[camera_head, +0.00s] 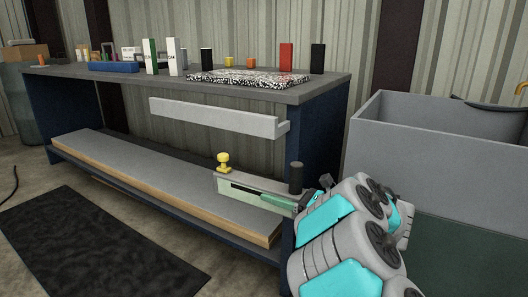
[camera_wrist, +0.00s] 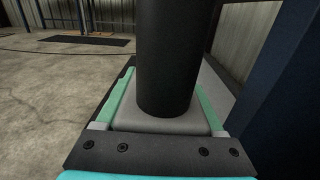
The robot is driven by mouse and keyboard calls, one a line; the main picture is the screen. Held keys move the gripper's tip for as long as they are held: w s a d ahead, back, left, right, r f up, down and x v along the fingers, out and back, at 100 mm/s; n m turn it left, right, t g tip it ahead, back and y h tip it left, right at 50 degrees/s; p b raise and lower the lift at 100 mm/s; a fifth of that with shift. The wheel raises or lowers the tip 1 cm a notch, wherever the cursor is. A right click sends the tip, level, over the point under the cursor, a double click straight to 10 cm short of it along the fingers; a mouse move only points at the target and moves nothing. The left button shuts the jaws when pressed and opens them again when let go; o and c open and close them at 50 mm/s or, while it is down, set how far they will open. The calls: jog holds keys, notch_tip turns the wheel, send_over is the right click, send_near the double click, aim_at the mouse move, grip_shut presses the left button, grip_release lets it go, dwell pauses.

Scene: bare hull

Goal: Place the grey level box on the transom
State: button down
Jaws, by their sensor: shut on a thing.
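The grey level box (camera_head: 250,189) is a long grey body with a pale green side and a dark slot. A yellow knob (camera_head: 223,161) stands on its far end and a black post (camera_head: 296,178) at the end by my gripper (camera_head: 304,203). My gripper is shut on that end. In the wrist view, the green fingers of my gripper (camera_wrist: 160,112) flank the grey end of the box (camera_wrist: 160,126), and the black post (camera_wrist: 175,60) hides the rest. A pale grey rail (camera_head: 212,117) below the bench top may be the transom; I cannot be sure.
The workbench (camera_head: 325,88) carries a speckled slab (camera_head: 247,78), a blue tray (camera_head: 113,67) and several small blocks. Its low shelf (camera_head: 150,172) lies behind the box; any contact is unclear. A grey bin (camera_head: 400,139) stands right. A dark mat (camera_head: 95,245) lies on open floor.

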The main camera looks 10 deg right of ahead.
jog(key=w+d+f, duration=0.1)
jog(key=d+f, duration=0.2)
jog(key=f, duration=1.4)
jog(key=shift+d, duration=0.2)
jog(key=shift+s, duration=0.1)
